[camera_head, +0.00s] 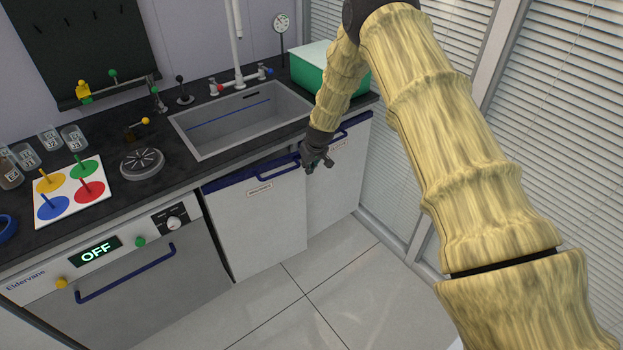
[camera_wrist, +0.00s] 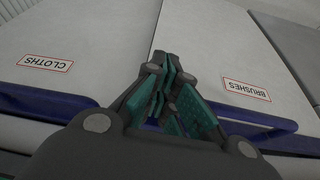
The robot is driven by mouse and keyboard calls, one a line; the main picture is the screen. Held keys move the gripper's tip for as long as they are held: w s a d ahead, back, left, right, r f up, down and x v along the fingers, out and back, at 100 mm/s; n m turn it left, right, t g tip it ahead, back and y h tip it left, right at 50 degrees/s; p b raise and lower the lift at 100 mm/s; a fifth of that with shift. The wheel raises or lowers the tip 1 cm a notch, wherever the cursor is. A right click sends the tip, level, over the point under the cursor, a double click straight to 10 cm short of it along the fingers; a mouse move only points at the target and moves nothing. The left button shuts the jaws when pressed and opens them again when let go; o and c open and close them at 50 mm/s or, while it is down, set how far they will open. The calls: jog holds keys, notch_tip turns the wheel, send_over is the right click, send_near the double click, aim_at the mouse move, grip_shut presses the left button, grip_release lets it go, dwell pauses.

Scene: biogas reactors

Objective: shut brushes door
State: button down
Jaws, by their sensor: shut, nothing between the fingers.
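The brushes door (camera_head: 258,215) is the white left-hand door under the sink, with a blue handle (camera_head: 278,170) along its top. I cannot tell whether a small gap stands behind it. In the wrist view its BRUSHES label (camera_wrist: 247,89) reads upside down on the right. The neighbouring cloths door (camera_head: 335,185) is to its right; its CLOTHS label (camera_wrist: 45,63) shows in the wrist view. My gripper (camera_head: 320,164) is shut and empty, near the seam between the two doors, just right of the brushes handle. Its teal finger pads (camera_wrist: 168,100) point down along the fronts; contact is unclear.
A dishwasher (camera_head: 130,290) reading OFF, with a blue bar handle, stands left of the brushes door. The sink (camera_head: 240,120) is set in the black counter above. A green box (camera_head: 330,70) stands at the right end. Window blinds (camera_head: 545,100) are on the right. The tiled floor (camera_head: 320,290) is clear.

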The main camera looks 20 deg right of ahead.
jog(key=shift+w, duration=0.7)
jog(key=s+d+r+b, duration=0.2)
jog(key=s+r, duration=0.5)
jog(key=r, duration=0.2)
jog(key=s+a+f+m+g, duration=0.1)
jog(key=s+f, duration=1)
jog(key=s, duration=0.3)
jog(key=s+a+f+g, duration=0.2)
jog(key=s+f, duration=0.8)
jog(key=s, duration=0.4)
jog(key=s+a+f+m, duration=0.1)
jog(key=s, duration=1.3)
jog(key=s+a+f+g, duration=0.1)
jog(key=s+a, duration=0.1)
jog(key=s, duration=1.2)
jog(key=shift+f+m+h, duration=0.35)
jog(key=shift+m+h, duration=0.05)
